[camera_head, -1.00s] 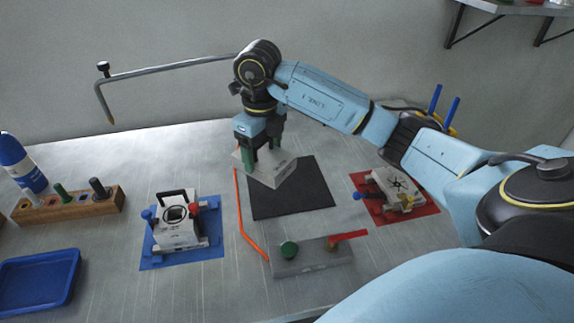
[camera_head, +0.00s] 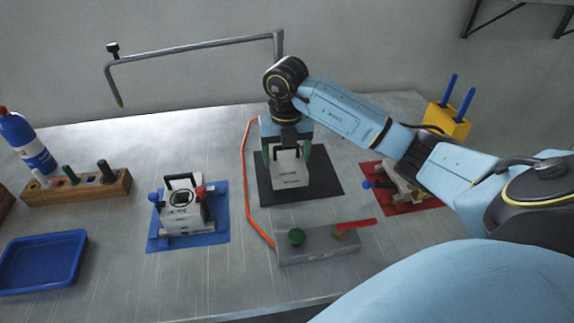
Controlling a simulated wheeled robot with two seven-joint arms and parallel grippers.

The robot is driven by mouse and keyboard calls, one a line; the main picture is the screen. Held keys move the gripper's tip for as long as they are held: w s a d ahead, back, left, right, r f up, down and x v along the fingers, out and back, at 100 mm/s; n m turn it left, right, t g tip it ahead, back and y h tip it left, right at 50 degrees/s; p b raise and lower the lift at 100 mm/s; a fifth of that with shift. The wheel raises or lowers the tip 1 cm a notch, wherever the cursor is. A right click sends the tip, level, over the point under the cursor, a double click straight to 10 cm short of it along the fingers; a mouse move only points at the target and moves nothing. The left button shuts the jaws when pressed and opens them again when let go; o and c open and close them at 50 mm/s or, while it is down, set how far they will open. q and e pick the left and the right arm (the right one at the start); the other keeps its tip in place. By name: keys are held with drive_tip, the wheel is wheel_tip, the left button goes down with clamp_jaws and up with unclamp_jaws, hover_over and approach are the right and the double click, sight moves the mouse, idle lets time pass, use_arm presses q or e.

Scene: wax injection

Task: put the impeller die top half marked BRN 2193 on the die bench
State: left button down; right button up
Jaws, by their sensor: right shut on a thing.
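The mat lies on the grey metal bench (camera_head: 230,280). My left gripper is not in view.
A handled die (camera_head: 182,212) sits on a blue mat (camera_head: 217,232) at left. Another die (camera_head: 405,190), partly behind my arm, sits on a red mat (camera_head: 405,209). A grey fixture (camera_head: 318,247) with a green knob and red lever stands in front. An orange cord (camera_head: 248,190) runs beside the black mat.

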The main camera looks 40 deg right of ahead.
sight(286, 159)
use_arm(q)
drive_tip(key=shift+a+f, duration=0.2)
use_arm(e)
drive_tip(key=shift+f, duration=1.85)
drive_tip(key=o, duration=1.5)
drive_tip(key=shift+f, duration=0.15)
drive_tip(key=shift+o, duration=0.2)
wheel_tip(286, 159, up, 11)
drive_tip(key=shift+r+p, duration=0.1)
drive_tip(key=shift+p, duration=0.35)
drive_tip(key=shift+r, duration=0.3)
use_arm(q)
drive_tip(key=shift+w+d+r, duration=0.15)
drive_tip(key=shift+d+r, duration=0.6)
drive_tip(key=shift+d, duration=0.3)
use_arm(e)
drive_tip(key=shift+r, duration=0.25)
